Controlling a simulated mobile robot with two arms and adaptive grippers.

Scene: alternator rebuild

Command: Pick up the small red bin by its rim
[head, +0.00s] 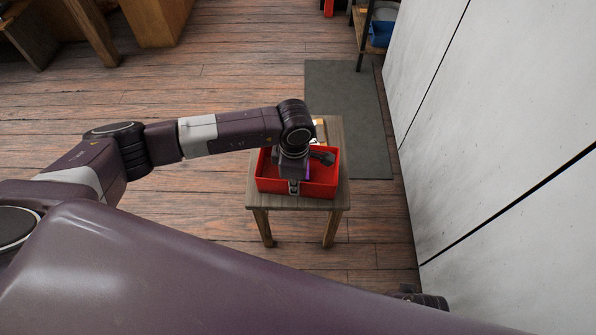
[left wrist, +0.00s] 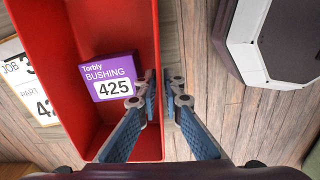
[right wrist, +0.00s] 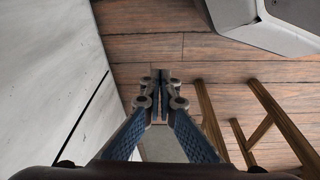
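The small red bin (head: 327,187) sits on a small wooden stool. In the left wrist view the bin (left wrist: 112,18) holds a purple and white box (left wrist: 108,77) labelled "Torbly BUSHING 425". My left gripper (head: 294,187) points down at the bin's near wall. In the left wrist view its fingers (left wrist: 159,78) straddle the wall's rim, one inside the bin and one outside, and they look closed on it. My right gripper (right wrist: 160,76) is shut and empty, away from the bin, over the floor.
The stool (head: 258,203) stands on the wooden floor beside a grey mat (head: 340,85). A white wall (head: 470,130) runs along the right. A job card (left wrist: 22,75) lies beside the bin. Open floor lies to the stool's left.

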